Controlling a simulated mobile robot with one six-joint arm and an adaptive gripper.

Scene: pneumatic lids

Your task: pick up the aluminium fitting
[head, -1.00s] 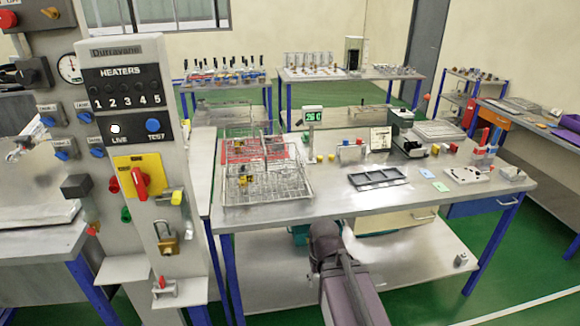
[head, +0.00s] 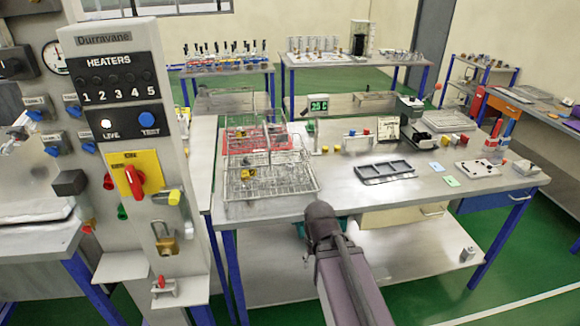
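I cannot single out the aluminium fitting with certainty. A small grey metal piece (head: 468,254) stands on the lower shelf of the bench at the right, and a grey block (head: 524,167) sits on the bench top's right end. Both are too small to identify. My arm's dark purple link rises from the bottom of the head view to a rounded joint in front of the bench's front edge. My gripper does not show.
A heater control column (head: 125,235) stands close at left. The lower shelf (head: 400,262) is mostly bare.

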